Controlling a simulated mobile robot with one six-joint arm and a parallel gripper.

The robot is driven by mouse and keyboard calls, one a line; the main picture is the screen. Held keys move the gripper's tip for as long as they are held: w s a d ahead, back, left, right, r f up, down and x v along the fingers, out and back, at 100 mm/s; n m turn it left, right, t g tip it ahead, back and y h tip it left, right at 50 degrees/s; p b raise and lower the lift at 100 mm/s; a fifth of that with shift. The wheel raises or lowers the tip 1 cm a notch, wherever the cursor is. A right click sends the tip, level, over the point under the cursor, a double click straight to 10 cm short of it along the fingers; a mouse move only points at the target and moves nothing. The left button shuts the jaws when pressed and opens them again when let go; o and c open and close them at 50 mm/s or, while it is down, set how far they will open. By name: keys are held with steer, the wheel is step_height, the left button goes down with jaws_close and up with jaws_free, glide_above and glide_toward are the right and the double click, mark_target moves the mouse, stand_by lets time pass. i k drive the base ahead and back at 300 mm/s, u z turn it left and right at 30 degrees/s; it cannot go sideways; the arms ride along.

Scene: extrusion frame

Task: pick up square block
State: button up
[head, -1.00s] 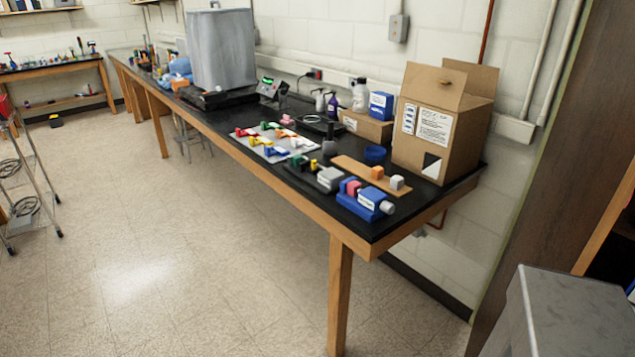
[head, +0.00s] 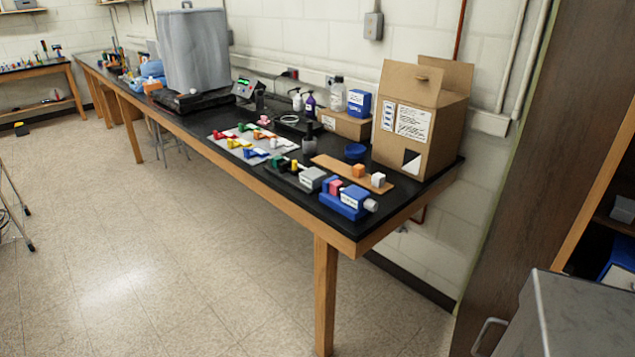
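Several small blocks lie near the right end of the long black-topped bench (head: 255,185), and I cannot tell which one is meant by the square block. An orange block (head: 358,171) and a white block (head: 378,180) sit on a flat tan board (head: 336,168). A pink block (head: 335,186) sits in or against a blue vise-like fixture (head: 345,203) at the front edge. My gripper is not in view.
An open cardboard box (head: 418,125) stands behind the blocks. A blue round dish (head: 354,152) and a white tray of coloured parts (head: 250,143) are nearby. A grey surface (head: 580,315) is at lower right. The floor before the bench is clear.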

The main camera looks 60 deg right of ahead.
mark_target(276, 160)
steer(key=z, duration=5.1)
steer(key=i, duration=0.15)
steer(key=u, duration=3)
steer(key=k, duration=0.95)
steer(key=u, duration=0.2)
steer(key=i, duration=0.7)
steer(key=z, duration=0.05)
